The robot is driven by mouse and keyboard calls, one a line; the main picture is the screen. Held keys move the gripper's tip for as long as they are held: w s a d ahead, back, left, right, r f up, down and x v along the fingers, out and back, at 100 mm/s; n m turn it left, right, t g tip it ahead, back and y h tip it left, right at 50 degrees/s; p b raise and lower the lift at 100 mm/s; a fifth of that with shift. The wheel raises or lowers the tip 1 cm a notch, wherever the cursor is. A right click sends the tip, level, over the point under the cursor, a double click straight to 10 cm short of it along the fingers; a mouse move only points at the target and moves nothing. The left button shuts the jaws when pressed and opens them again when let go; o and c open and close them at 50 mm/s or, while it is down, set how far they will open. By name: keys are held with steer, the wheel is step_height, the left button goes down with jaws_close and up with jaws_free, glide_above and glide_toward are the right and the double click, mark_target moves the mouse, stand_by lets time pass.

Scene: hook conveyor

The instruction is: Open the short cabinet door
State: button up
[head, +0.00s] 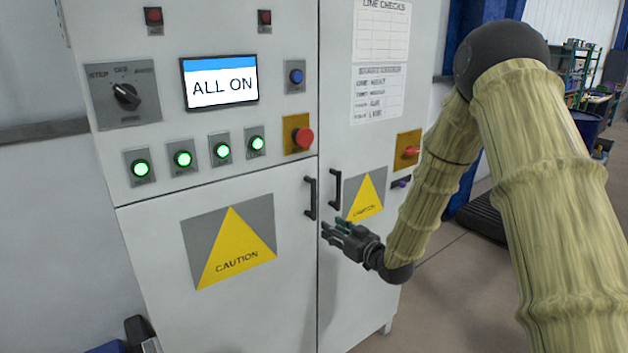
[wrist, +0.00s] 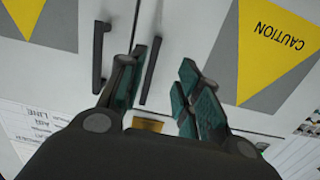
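The short cabinet door (head: 160,310) is the left door below the control panel, with a large yellow caution sign (head: 236,242). It looks closed. Its black vertical handle (head: 310,198) sits at its upper right edge. My gripper (head: 338,232) is open, just below and right of this handle in the head view. In the wrist view, which looks upside down, the short door's handle (wrist: 151,70) appears between the spread fingers of my gripper (wrist: 165,72). It seems apart from them, though the left finger partly overlaps it. The exact depth gap cannot be told.
The tall right door has its own close black handle (head: 335,188), which also shows in the wrist view (wrist: 101,55). The control panel above has a red button (head: 303,137) and a screen (head: 220,84). Another red knob (head: 409,152) juts out at right.

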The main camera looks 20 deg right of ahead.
steer(key=t+p, duration=0.1)
glide_toward(315, 197)
steer(key=shift+n+y, duration=0.3)
steer(key=p+x, duration=0.4)
steer(key=x, duration=0.6)
steer(key=shift+w+f, duration=0.15)
steer(key=shift+w, duration=0.25)
jaws_close()
